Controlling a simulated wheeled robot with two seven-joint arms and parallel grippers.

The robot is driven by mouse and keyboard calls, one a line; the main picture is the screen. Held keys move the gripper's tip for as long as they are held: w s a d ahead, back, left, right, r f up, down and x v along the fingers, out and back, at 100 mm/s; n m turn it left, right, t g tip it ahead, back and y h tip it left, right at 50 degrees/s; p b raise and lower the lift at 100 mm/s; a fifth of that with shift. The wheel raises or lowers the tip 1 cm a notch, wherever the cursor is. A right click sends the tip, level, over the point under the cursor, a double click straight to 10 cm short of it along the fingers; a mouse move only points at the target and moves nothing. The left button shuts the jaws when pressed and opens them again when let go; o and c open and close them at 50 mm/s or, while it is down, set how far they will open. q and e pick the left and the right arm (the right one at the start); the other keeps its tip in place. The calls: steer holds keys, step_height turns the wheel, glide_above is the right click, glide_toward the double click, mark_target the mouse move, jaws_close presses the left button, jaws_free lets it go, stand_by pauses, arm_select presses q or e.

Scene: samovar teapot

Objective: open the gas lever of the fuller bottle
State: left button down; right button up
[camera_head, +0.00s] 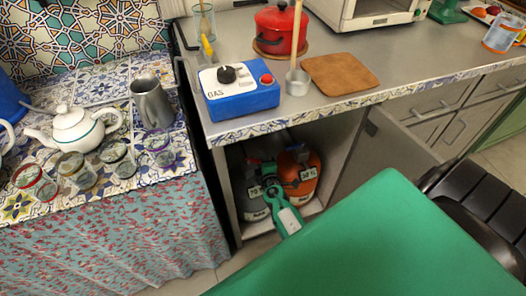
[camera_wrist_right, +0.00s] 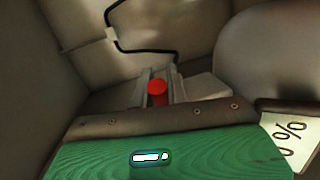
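Two gas bottles stand inside the open cabinet under the counter. The grey bottle (camera_head: 248,195) is on the left, with a label that seems to read 70. The orange bottle (camera_head: 299,163) is on the right, with a label that seems to read 30 %. My right gripper (camera_head: 270,183) reaches into the cabinet in front of the bottles and partly hides them. In the right wrist view a red knob (camera_wrist_right: 157,88) shows close to or between the pale finger parts; contact is unclear. A bottle label ending in % (camera_wrist_right: 288,138) is at the right edge. My left gripper is out of view.
The open cabinet door (camera_head: 385,160) stands to the right of the bottles. The blue gas control box (camera_head: 240,100) sits on the counter above. A black hose (camera_wrist_right: 145,50) runs along the cabinet's back wall. A dark chair (camera_head: 480,205) is at the right.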

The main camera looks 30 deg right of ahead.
steer(key=o, duration=0.4)
steer(key=shift+s, duration=0.1)
